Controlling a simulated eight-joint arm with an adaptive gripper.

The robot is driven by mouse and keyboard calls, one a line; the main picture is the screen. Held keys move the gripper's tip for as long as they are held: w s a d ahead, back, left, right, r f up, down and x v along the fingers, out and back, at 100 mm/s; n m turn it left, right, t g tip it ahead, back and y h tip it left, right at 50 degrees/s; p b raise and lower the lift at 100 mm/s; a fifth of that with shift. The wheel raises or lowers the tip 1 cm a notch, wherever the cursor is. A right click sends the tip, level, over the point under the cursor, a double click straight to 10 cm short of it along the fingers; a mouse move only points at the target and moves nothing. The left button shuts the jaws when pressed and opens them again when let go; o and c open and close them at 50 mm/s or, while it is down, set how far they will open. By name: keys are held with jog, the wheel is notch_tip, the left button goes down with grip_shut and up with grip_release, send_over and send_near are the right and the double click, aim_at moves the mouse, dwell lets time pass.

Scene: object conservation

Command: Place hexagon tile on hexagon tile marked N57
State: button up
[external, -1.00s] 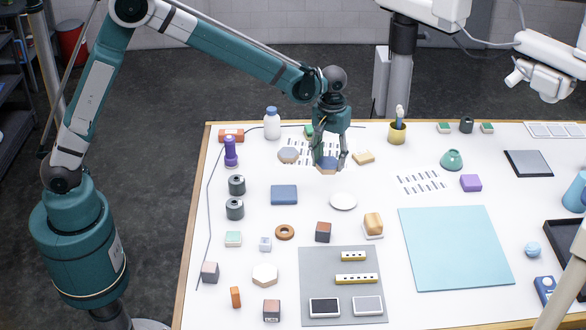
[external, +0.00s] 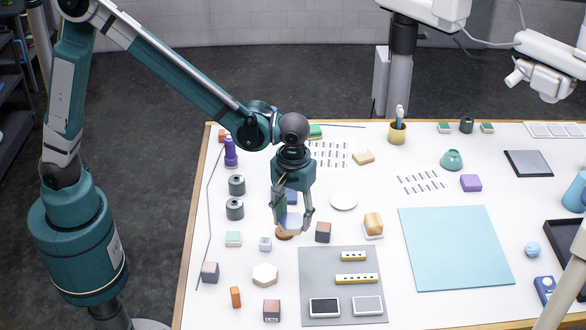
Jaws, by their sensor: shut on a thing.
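My gripper (external: 292,223) is shut on a hexagon tile (external: 291,221), which has a pale bluish face and a tan lower edge. The gripper points down and holds it over the middle-left of the table, in front of the brown ring. A whitish hexagon tile (external: 264,274) with a tan edge lies flat on the table, lower left of the gripper and apart from it. No N57 mark is legible on any tile.
A brown ring (external: 283,236) is partly hidden by my gripper. A dark-and-pink cube (external: 323,232) stands just right of it. A grey mat (external: 342,261) with framed pieces and yellow bars lies lower right. Small cubes and an orange block (external: 236,297) surround the whitish tile.

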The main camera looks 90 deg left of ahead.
send_over(266, 271)
jog(key=shift+a+r+p, duration=0.1)
jog(key=shift+p, duration=0.2)
jog(key=shift+f, duration=2.9)
jog(key=shift+f, duration=2.1)
jog(key=shift+f, duration=0.2)
jog(key=o, duration=1)
jog(key=shift+o, duration=0.2)
jog(key=shift+r+p, duration=0.3)
